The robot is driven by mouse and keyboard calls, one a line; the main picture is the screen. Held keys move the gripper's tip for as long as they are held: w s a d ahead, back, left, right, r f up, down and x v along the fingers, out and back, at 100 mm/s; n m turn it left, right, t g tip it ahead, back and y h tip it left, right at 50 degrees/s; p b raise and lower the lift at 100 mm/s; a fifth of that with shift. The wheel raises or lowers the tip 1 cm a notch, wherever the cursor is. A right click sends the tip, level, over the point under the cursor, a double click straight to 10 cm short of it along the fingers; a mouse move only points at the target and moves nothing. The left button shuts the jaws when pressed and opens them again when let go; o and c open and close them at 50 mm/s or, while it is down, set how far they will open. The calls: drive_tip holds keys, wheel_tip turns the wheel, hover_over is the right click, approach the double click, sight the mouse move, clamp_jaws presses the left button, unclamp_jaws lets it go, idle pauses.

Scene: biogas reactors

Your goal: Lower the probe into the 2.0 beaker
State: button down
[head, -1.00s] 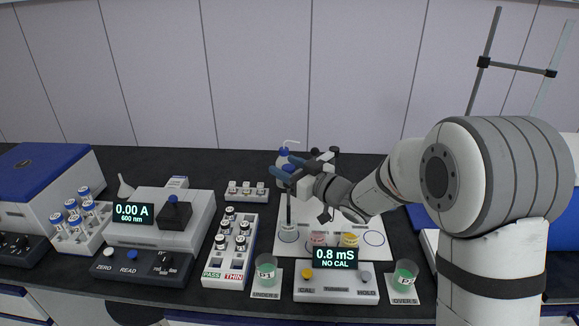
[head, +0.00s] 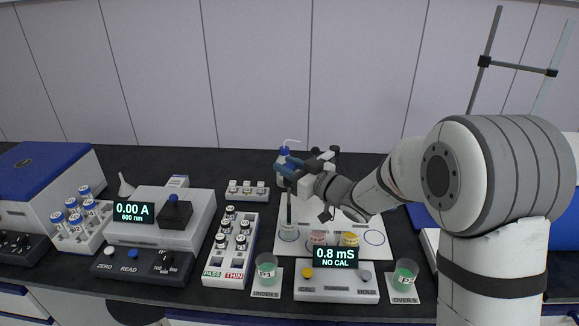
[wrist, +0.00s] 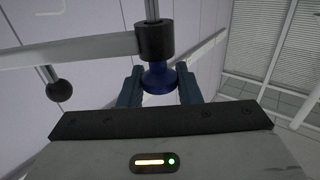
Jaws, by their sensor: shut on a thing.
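My gripper (head: 284,170) is at the back of the white mat, its blue fingers close together. In the wrist view the fingers (wrist: 160,85) are shut on a blue probe head (wrist: 158,78), below a dark collar (wrist: 154,40) on a rod. The thin dark probe shaft (head: 289,208) hangs upright below my gripper, over or in a clear beaker (head: 289,235) at the mat's left. I cannot tell whether its tip is in the liquid. A pink beaker (head: 318,238) and a yellow beaker (head: 350,240) stand to the right. I cannot read which is 2.0.
The meter (head: 336,285) in front of the mat reads 0.8 mS, NO CAL. Green beakers stand on its left (head: 266,272) and right (head: 405,273). A wash bottle (head: 283,158) is close behind my gripper. A vial rack (head: 232,250) stands left of the mat.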

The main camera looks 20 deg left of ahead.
wheel_tip(320, 180, up, 8)
drive_tip(key=p, duration=0.3)
drive_tip(key=shift+w+r+p, duration=0.1)
drive_tip(key=shift+r+p, duration=0.05)
drive_tip(key=shift+p, duration=0.2)
drive_tip(key=c, duration=1.2)
unclamp_jaws()
drive_tip(key=shift+r, duration=0.1)
drive_tip(key=shift+c, duration=0.2)
drive_tip(key=shift+o, duration=0.9)
drive_tip(key=b+v, duration=0.1)
drive_tip(key=v, duration=0.7)
drive_tip(key=shift+a, duration=0.1)
drive_tip(key=shift+c, duration=0.4)
